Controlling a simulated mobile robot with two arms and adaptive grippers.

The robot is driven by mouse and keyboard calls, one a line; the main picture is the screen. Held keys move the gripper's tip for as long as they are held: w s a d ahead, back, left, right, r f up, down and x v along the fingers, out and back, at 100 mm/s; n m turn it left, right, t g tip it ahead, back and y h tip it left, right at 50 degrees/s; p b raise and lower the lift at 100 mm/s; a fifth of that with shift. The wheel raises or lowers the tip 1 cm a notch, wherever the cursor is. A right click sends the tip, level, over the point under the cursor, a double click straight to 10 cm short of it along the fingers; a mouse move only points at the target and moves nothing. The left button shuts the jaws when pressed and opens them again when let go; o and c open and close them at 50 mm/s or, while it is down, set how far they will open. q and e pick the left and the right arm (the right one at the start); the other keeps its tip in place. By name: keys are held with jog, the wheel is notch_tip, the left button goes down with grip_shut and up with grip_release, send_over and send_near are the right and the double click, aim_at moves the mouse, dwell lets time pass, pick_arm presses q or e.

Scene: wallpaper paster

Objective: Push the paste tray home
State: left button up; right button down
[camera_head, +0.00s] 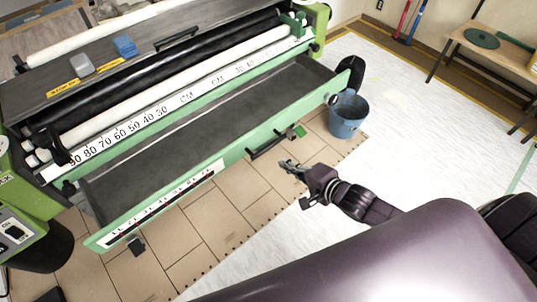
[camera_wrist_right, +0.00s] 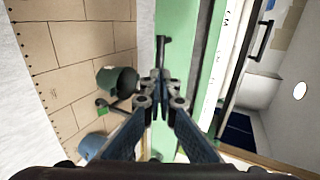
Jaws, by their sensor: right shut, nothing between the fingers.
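The paste tray (camera_head: 215,128) is a long dark trough with a green front panel and stands pulled out from the wallpaper machine. A black bar handle (camera_head: 267,148) is fixed on its front. My right gripper (camera_head: 287,164) is in front of the panel, just right of and below the handle, shut and empty. In the right wrist view the shut fingertips (camera_wrist_right: 160,78) are near the green panel (camera_wrist_right: 179,30), with a dark bar, likely the handle, beyond them. I cannot tell whether they touch it. My left gripper does not show.
A blue bucket (camera_head: 347,116) stands on the floor by the tray's right end. A wooden bench (camera_head: 500,55) is at the back right. Brown floor covering (camera_head: 215,217) and white floor in front of the tray are mostly clear. The machine's rollers and scale lie behind the tray.

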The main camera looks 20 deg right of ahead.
aim_at(263, 152)
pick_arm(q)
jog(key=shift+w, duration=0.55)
pick_arm(e)
jog(key=x, duration=0.9)
jog(key=shift+w, duration=0.1)
